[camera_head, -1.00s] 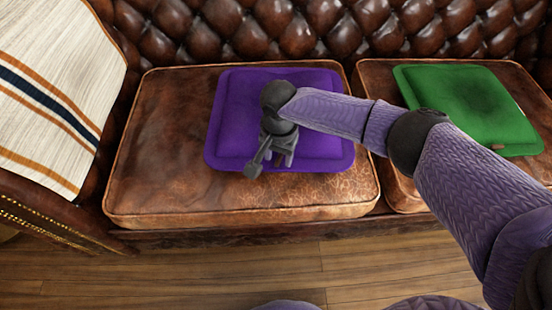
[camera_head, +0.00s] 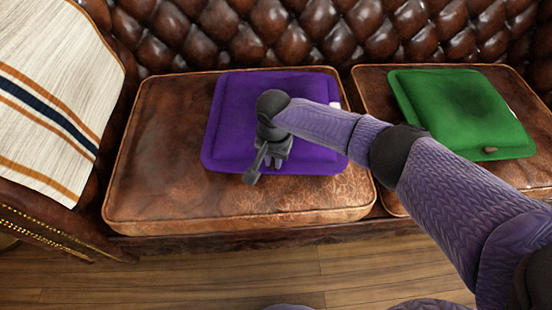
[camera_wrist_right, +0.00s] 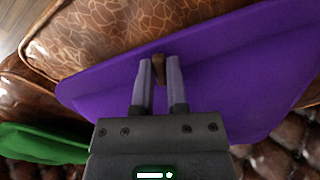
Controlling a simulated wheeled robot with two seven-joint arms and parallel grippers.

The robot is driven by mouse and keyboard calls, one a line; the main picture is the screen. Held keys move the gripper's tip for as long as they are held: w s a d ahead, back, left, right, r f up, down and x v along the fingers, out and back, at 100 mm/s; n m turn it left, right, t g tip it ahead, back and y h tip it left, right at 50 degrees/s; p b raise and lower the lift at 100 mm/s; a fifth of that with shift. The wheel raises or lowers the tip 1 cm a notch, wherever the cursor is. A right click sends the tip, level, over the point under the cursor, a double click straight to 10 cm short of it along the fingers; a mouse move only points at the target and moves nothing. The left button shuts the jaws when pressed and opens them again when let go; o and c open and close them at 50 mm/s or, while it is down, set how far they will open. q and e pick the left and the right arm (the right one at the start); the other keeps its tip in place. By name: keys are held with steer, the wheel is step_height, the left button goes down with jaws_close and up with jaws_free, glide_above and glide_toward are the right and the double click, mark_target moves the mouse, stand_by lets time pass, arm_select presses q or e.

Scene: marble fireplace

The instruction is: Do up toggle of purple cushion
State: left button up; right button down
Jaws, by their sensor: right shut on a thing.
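The purple cushion (camera_head: 228,125) lies flat on the left leather seat of the sofa, partly hidden by my right arm. My right gripper (camera_head: 262,172) is over the cushion's front edge. In the right wrist view, the two fingers (camera_wrist_right: 159,72) are shut on a small brown toggle (camera_wrist_right: 158,64) at the edge of the purple cushion, which also shows there (camera_wrist_right: 225,60). The loop for the toggle cannot be made out. My left gripper is not in view.
A green cushion (camera_head: 462,105) with a small brown toggle (camera_head: 490,150) lies on the right leather seat. A striped throw (camera_head: 50,95) hangs over the sofa arm at the left. The tufted backrest (camera_head: 330,30) rises behind. The wooden floor (camera_head: 230,275) in front is clear.

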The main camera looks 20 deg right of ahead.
mark_target(276, 171)
steer(key=shift+s+r+n+p, duration=0.45)
steer(key=shift+n+p, duration=0.35)
steer(key=shift+p, duration=0.45)
steer(key=shift+d+f+n, duration=0.1)
steer(key=shift+f+n, duration=0.45)
steer(key=shift+n, duration=0.45)
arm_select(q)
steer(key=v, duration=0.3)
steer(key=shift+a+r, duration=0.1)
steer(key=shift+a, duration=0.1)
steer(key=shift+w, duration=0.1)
arm_select(e)
steer(key=c, duration=0.6)
jaws_free()
steer(key=shift+c, duration=0.2)
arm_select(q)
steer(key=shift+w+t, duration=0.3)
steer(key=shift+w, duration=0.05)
arm_select(e)
steer(key=shift+r, duration=0.1)
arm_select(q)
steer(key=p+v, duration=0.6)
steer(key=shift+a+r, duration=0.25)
arm_select(e)
step_height(276, 171, up, 10)
